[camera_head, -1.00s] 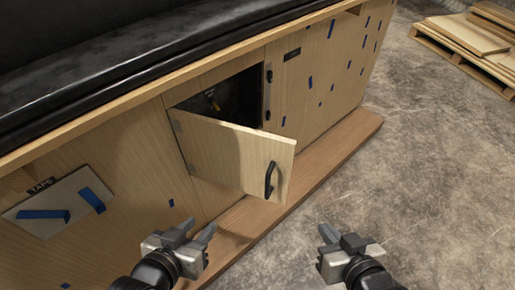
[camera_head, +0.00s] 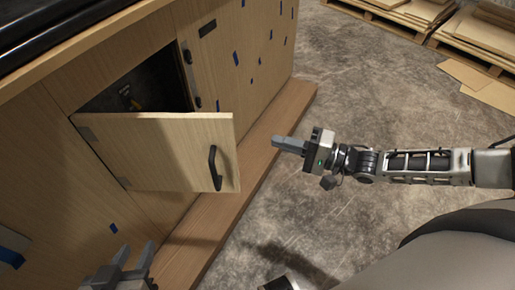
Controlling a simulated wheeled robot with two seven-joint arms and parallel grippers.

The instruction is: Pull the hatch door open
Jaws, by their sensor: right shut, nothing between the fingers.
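The hatch door (camera_head: 165,150) is a light wooden panel, hinged at its left edge and standing partly open from the cabinet. Its black handle (camera_head: 214,168) is near its free right edge. Dark space shows in the hatch opening (camera_head: 145,88) above the door. My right gripper (camera_head: 276,143) is shut and empty, to the right of the door and handle, apart from both, its fingers pointing left. My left gripper (camera_head: 133,256) is at the bottom left, below the door and apart from it, with its fingers spread and nothing visible between them.
A wooden ledge (camera_head: 275,120) runs along the cabinet's foot. Blue tape pieces dot the cabinet front. Pallets with boards (camera_head: 425,12) lie at the top right. The concrete floor (camera_head: 360,90) right of the cabinet is clear.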

